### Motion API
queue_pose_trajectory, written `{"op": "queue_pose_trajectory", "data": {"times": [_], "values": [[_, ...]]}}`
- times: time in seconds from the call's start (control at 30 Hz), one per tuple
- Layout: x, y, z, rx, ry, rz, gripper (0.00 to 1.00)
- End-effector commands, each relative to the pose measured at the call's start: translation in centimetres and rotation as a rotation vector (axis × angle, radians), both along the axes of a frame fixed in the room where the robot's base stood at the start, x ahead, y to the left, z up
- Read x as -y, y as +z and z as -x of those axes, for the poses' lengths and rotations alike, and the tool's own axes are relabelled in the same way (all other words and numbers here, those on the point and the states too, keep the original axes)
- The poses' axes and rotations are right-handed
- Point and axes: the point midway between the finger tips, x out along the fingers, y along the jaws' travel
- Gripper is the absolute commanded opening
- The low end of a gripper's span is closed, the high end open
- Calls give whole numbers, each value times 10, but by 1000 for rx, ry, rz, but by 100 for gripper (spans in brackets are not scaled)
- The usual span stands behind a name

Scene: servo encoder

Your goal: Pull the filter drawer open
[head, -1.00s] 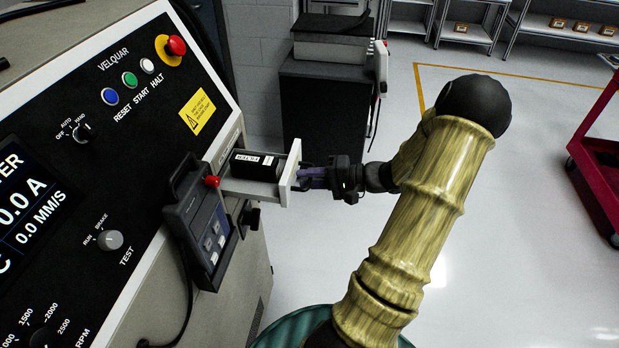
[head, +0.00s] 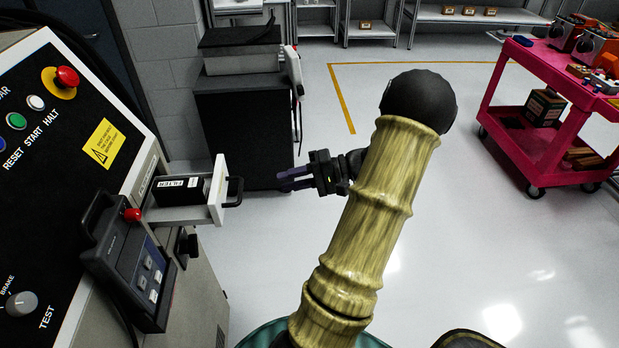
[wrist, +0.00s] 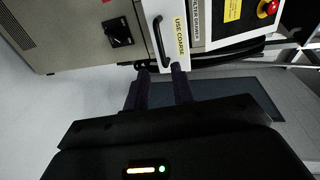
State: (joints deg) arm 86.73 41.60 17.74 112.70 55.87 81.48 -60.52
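The filter drawer (head: 217,192) sticks out of the side of the machine, pulled open, with a black labelled filter block (head: 182,190) lying in it. Its front is white with a black bar handle (head: 234,192). In the wrist view the drawer front (wrist: 170,25) carries a yellow "USE COARSE" label, and the handle (wrist: 160,42) is free. My gripper (head: 284,180) is to the right of the handle, apart from it, with a clear gap. Its two fingers are spread and show nothing between them in the wrist view (wrist: 160,82).
A dark cabinet (head: 243,130) stands behind. A pink cart (head: 560,75) with several items is at the right. The floor between the machine and the cart is clear.

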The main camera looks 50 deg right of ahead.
Motion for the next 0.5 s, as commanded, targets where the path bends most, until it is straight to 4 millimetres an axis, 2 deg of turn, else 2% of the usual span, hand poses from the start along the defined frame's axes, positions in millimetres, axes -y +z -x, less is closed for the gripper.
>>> {"op": "queue_pose_trajectory", "data": {"times": [0.2, 0.5], "values": [[25, 7, 26, 0, -2, 2, 25], [30, 10, 34, -2, 1, 0, 25]]}}
